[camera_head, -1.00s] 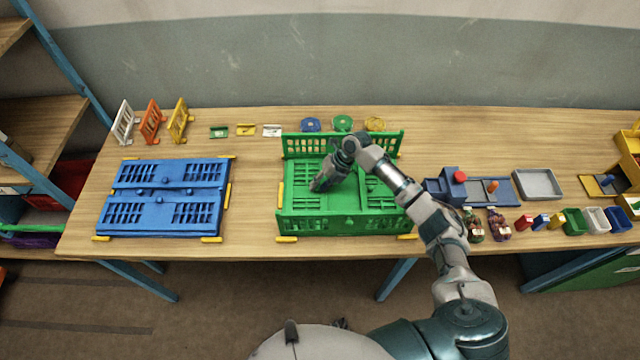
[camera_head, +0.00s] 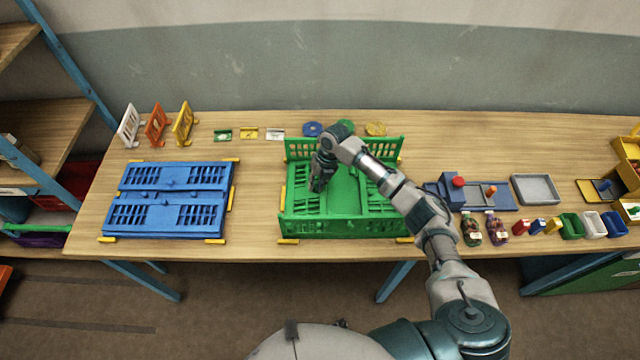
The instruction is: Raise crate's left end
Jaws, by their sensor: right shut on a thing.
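The green crate (camera_head: 345,226) stands on the table with its front and back long walls upright. Its right end panel (camera_head: 378,190) lies folded down inside. The left end panel (camera_head: 299,196) is at the crate's left side, partly hidden by my right gripper; its exact tilt is hard to tell. My right gripper (camera_head: 318,187) points down inside the left part of the crate and is shut on the left end panel. The fingertips are small and dark here. My left gripper is not in view.
A folded blue crate (camera_head: 165,213) lies left of the green one, with bare table between. Upright white, orange and yellow panels (camera_head: 183,123) stand at the back left. Coloured discs (camera_head: 375,129) lie behind the crate. Jars (camera_head: 497,230) and small bins (camera_head: 593,224) are at the right.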

